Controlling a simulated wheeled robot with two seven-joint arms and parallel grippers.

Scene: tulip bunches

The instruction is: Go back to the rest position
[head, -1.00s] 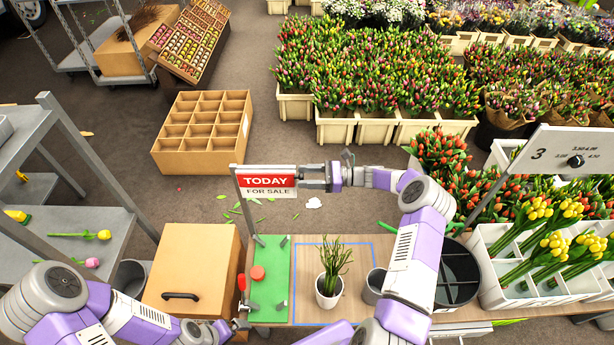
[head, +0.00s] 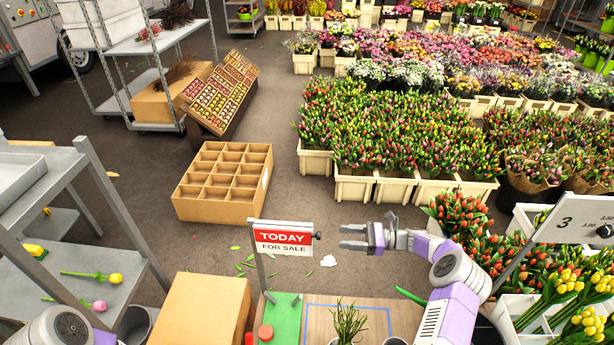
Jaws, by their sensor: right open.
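My right gripper (head: 346,237) is open and empty, with its fingers pointing left. It hangs just right of the red and white "TODAY FOR SALE" sign (head: 283,238), with a small gap between its fingertips and the dark knob (head: 318,235) on the sign's right edge. The sign is on a grey post behind the green board (head: 286,318). My left arm shows only as a grey and purple link at the bottom left; its gripper is out of the picture.
The wooden table (head: 380,308) carries a potted plant (head: 347,322) inside a blue outline. A cardboard box (head: 205,310) stands left of it. A grey shelf (head: 65,245) is at the far left. White crates with yellow tulips (head: 575,285) and a price board (head: 575,222) crowd the right.

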